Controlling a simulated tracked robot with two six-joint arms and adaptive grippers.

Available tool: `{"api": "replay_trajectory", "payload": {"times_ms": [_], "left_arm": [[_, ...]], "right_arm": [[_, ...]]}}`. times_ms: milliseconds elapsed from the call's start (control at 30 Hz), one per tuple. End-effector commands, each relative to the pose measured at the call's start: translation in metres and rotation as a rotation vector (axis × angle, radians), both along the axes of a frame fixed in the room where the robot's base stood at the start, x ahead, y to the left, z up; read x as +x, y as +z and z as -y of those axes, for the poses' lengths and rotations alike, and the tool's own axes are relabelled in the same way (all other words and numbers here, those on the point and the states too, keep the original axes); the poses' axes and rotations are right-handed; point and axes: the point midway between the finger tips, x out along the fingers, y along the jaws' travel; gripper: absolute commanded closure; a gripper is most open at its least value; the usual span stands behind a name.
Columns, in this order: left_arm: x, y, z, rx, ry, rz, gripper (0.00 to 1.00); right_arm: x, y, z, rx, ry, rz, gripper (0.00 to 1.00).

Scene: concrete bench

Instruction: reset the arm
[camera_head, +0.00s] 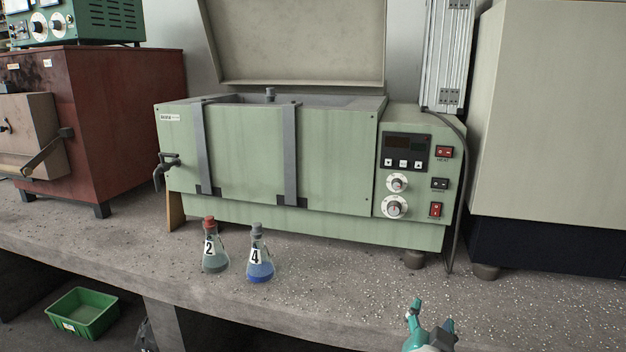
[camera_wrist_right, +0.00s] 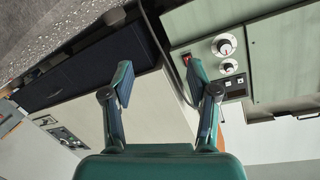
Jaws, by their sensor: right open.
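My right gripper (camera_head: 430,325) is at the bottom right of the head view, at the front edge of the bench, with its teal fingers apart and nothing between them. In the right wrist view the same gripper (camera_wrist_right: 164,88) is open and empty, facing the green water bath (camera_wrist_right: 262,52) and a pale cabinet (camera_wrist_right: 125,110). It is apart from both. My left gripper does not show in either view.
The green bath (camera_head: 280,165) stands on the concrete bench (camera_head: 330,290) with its lid (camera_head: 295,40) raised. Flask 2 (camera_head: 214,262) and flask 4 (camera_head: 261,269) stand before it. A red furnace (camera_head: 130,110) is left. A green crate (camera_head: 82,313) sits below. The bench's front right is clear.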

Motion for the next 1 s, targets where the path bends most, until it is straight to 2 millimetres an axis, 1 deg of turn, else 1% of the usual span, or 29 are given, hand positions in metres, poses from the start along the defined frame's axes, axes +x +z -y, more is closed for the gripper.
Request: {"api": "replay_trajectory", "payload": {"times_ms": [33,67,100,167,267,300,333,367,400,467,500,567,600,667,700,767,800,867,900,1000], "left_arm": [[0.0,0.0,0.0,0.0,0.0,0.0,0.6],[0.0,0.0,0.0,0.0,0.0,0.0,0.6],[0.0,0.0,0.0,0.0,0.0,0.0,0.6],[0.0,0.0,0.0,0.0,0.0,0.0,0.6],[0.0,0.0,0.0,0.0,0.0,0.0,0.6],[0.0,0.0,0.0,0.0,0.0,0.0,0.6],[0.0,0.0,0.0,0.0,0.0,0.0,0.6],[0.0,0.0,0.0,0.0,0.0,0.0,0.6],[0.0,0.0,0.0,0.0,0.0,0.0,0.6],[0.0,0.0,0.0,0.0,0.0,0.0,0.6],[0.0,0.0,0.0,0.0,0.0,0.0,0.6],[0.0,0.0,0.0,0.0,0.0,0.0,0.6],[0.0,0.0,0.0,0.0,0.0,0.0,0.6],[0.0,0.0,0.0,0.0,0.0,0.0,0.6],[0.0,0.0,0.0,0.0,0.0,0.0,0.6],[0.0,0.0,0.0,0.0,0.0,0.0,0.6],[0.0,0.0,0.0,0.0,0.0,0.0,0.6],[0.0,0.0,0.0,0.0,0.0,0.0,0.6],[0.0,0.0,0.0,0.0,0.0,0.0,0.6],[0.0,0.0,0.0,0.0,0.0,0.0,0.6]], "right_arm": [[0.001,-0.022,0.007,-0.015,-0.006,-0.044,0.41],[0.002,-0.032,0.011,-0.022,-0.008,-0.065,0.41],[0.002,-0.05,0.015,-0.033,-0.003,-0.102,0.41],[0.001,-0.079,0.02,-0.045,0.008,-0.161,0.41],[-0.007,-0.14,0.026,-0.05,0.051,-0.293,0.41],[-0.013,-0.17,0.027,-0.045,0.08,-0.359,0.41],[-0.019,-0.191,0.027,-0.038,0.102,-0.407,0.41],[-0.027,-0.214,0.026,-0.027,0.129,-0.459,0.41],[-0.039,-0.242,0.023,-0.007,0.167,-0.527,0.41],[-0.061,-0.282,0.015,0.03,0.229,-0.63,0.41],[-0.078,-0.307,0.009,0.061,0.271,-0.698,0.41],[-0.104,-0.337,-0.003,0.108,0.337,-0.793,0.41],[-0.121,-0.353,-0.012,0.14,0.38,-0.85,0.41],[-0.146,-0.372,-0.025,0.185,0.443,-0.928,0.41],[-0.161,-0.382,-0.034,0.213,0.482,-0.974,0.41],[-0.184,-0.392,-0.048,0.251,0.544,-1.041,0.41],[-0.199,-0.398,-0.057,0.276,0.585,-1.082,0.41],[-0.22,-0.401,-0.071,0.306,0.651,-1.141,0.41],[-0.233,-0.401,-0.079,0.324,0.696,-1.18,0.41],[-0.263,-0.398,-0.094,0.383,0.776,-1.284,0.41]]}}
